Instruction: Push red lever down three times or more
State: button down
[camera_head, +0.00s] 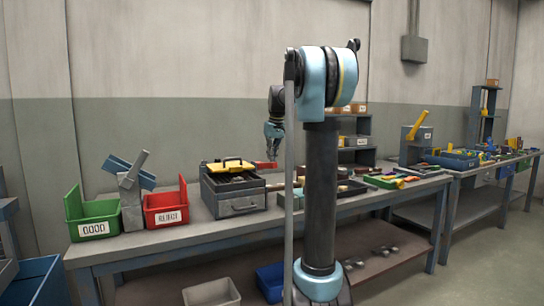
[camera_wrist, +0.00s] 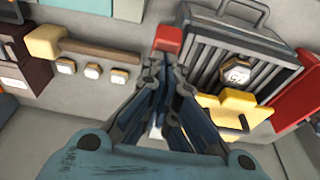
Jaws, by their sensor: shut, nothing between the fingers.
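The red lever (camera_head: 265,165) shows in the head view as a small red bar just right of the grey toolbox on the workbench. My gripper (camera_head: 273,150) points down above it, its fingers shut and empty. In the wrist view a red block (camera_wrist: 168,38), which looks like the lever's end, sits just beyond the tips of my gripper (camera_wrist: 170,60). Whether the fingertips touch it I cannot tell. The lever's base is hidden.
The grey toolbox (camera_head: 240,204) with a yellow-handled top (camera_head: 230,163) stands left of my gripper. A green bin (camera_head: 92,220) and a red bin (camera_head: 166,212) stand further left. Loose parts and tools lie along the bench (camera_head: 215,232) to the right.

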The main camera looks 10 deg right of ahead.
aim_at(275, 166)
jog(key=f+t, duration=0.1)
jog(key=f, duration=0.1)
jog(key=s+f+t+y, duration=0.1)
jog(key=f, duration=0.1)
jog(key=s+f+t, duration=0.1)
jog(key=f+t, duration=0.1)
jog(key=shift+d+f, duration=0.1)
jog(key=shift+d, duration=0.2)
jog(key=shift+s+f, duration=0.15)
jog(key=shift+f, duration=0.15)
jog(key=shift+r, duration=0.55)
jog(key=r, duration=0.3)
jog(key=shift+s, duration=0.2)
jog(key=v, duration=1)
jog(key=shift+d, duration=0.2)
